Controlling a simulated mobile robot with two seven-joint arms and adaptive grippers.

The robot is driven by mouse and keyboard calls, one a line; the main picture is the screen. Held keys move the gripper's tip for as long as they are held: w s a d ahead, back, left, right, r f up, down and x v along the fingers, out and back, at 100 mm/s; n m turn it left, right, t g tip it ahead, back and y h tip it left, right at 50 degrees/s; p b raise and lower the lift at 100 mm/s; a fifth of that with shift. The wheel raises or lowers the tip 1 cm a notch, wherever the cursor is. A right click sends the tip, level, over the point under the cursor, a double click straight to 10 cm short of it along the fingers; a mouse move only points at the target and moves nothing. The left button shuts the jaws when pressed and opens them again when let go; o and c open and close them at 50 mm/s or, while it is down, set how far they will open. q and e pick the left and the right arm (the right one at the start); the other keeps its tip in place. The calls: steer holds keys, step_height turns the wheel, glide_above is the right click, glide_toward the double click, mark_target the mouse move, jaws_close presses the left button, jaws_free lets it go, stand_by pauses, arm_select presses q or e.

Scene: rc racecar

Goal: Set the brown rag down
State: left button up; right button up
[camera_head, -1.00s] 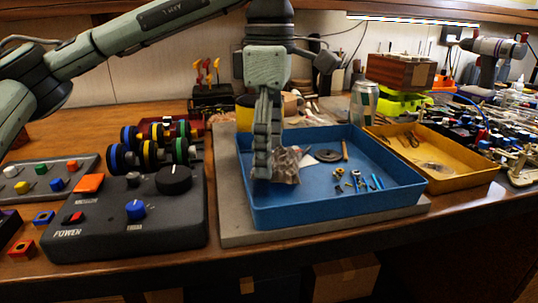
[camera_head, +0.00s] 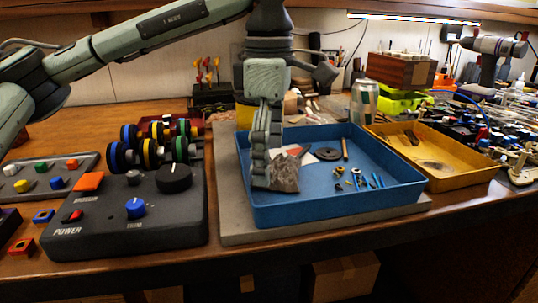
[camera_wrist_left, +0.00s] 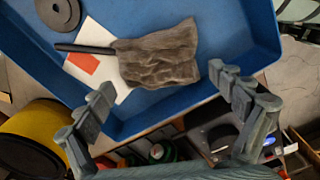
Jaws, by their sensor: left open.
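The brown rag (camera_head: 285,174) is a crumpled grey-brown cloth at the left side of the blue tray (camera_head: 345,202). In the left wrist view the rag (camera_wrist_left: 160,57) lies spread beside a dark rod and over part of a white card. My left gripper (camera_head: 261,181) reaches down into the tray from above, just left of the rag, and partly hides it. In the left wrist view my left gripper (camera_wrist_left: 162,83) has its fingers wide apart, with the rag ahead and between the tips, not clamped. My right gripper is not in view.
The tray also holds a dark disc (camera_head: 412,154), a white card with a red patch (camera_wrist_left: 85,62) and several small screws and rods. A control box (camera_head: 128,215) stands left of the tray, and a yellow tray (camera_head: 455,182) stands right. The tray's front middle is bare.

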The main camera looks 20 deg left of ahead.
arm_select(q)
steer(key=shift+r, duration=0.25)
step_height(320, 180, up, 3)
steer(key=shift+f, duration=0.2)
step_height(320, 180, up, 9)
steer(key=p, duration=0.1)
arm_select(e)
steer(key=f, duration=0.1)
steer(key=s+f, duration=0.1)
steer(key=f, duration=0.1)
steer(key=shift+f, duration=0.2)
